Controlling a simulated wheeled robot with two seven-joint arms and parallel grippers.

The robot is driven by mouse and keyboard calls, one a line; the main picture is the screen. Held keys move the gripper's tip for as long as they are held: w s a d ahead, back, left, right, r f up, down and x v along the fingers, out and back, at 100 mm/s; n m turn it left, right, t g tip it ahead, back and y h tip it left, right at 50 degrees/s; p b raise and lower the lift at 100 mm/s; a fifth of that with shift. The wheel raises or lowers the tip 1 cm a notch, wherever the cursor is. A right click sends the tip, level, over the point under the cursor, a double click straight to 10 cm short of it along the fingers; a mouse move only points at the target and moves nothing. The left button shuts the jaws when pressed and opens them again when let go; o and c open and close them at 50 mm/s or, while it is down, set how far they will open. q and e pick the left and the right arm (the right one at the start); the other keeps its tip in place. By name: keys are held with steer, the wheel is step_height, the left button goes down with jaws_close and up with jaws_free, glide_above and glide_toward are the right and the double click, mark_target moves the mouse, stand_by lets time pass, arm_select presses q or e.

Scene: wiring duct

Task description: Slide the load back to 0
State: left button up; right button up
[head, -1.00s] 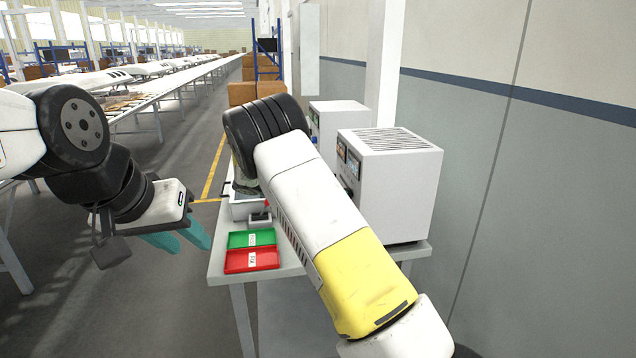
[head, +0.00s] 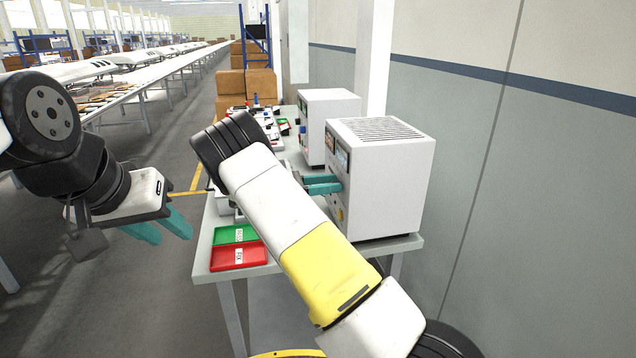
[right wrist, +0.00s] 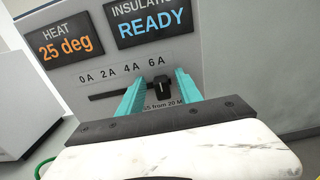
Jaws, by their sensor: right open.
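The load slider's black knob (right wrist: 161,86) is at the right end of its slot (right wrist: 105,95), below the 6A mark. The 0A mark is at the left end of the scale (right wrist: 122,70). The slider is on the front panel of the nearer white cabinet (head: 385,180). My right gripper (right wrist: 158,88) is open, with its teal fingers either side of the knob; I cannot tell if either touches it. In the head view this gripper (head: 335,184) is at the cabinet's front. My left gripper (head: 160,228) is open and empty, left of the table.
Displays above the slider read 25 deg (right wrist: 72,48) and READY (right wrist: 152,24). A second white cabinet (head: 328,115) stands behind. Green (head: 235,235) and red (head: 238,257) trays sit at the table's front left. A wall (head: 520,200) closes the right side.

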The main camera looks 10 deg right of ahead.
steer(key=shift+d, duration=0.1)
steer(key=shift+c, duration=0.2)
jaws_close()
stand_by(1.2)
